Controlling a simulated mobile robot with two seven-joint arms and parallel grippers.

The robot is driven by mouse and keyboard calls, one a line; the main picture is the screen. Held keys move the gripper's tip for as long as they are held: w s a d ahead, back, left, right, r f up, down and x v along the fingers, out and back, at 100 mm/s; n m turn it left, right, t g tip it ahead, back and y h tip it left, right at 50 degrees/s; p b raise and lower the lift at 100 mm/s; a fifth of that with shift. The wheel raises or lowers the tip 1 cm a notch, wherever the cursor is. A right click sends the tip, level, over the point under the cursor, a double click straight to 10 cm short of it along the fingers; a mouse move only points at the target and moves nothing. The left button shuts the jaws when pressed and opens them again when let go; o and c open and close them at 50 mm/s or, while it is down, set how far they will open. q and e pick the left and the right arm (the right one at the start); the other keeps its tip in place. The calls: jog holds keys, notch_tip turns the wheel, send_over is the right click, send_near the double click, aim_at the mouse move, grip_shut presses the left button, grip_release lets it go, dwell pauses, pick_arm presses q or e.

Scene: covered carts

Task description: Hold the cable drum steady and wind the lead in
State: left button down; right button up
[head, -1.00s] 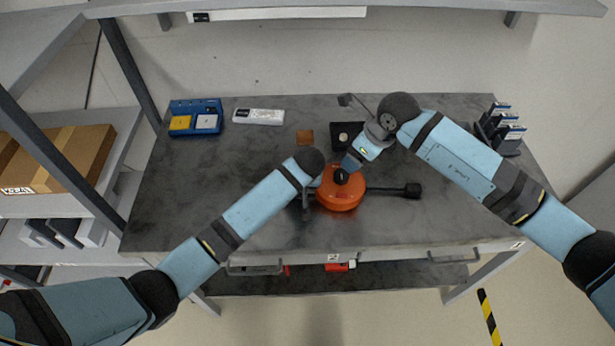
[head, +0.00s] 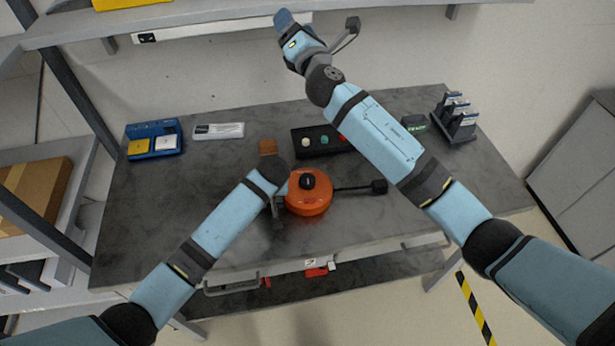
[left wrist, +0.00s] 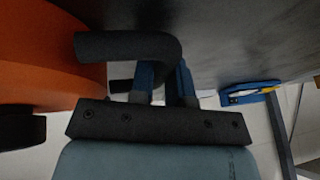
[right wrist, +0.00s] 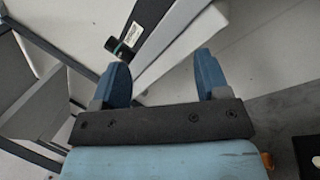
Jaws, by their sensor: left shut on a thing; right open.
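The orange cable drum (head: 311,204) sits on the grey worktable, with a black knob (head: 307,181) on its top. A short black lead sticks out to its right and ends in a black plug (head: 378,187) on the tabletop. My left gripper (left wrist: 165,84) is shut on the drum's black handle (left wrist: 128,46) at its left side; my left arm partly hides this in the head view. The drum's orange side (left wrist: 45,60) fills the left of the left wrist view. My right gripper (right wrist: 163,78) is open and empty, raised high by the back wall, away from the drum.
A black rack (head: 457,133) is at back right. A shelf with a power strip (head: 220,27) hangs above, close to my right gripper.

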jog(key=w+d+f+m+g+h, duration=0.2)
jog(key=d+f+m+h, duration=0.15)
jog(key=m+h, duration=0.2)
jog(key=n+g+h, duration=0.2)
jog(key=g+h, duration=0.1)
jog(key=g, duration=1.5)
send_over(308, 179)
notch_tip(308, 179, down, 18)
jog(key=r, duration=0.1)
notch_tip(308, 179, down, 12)
jog(key=shift+f, duration=0.1)
jog(key=c, duration=0.9)
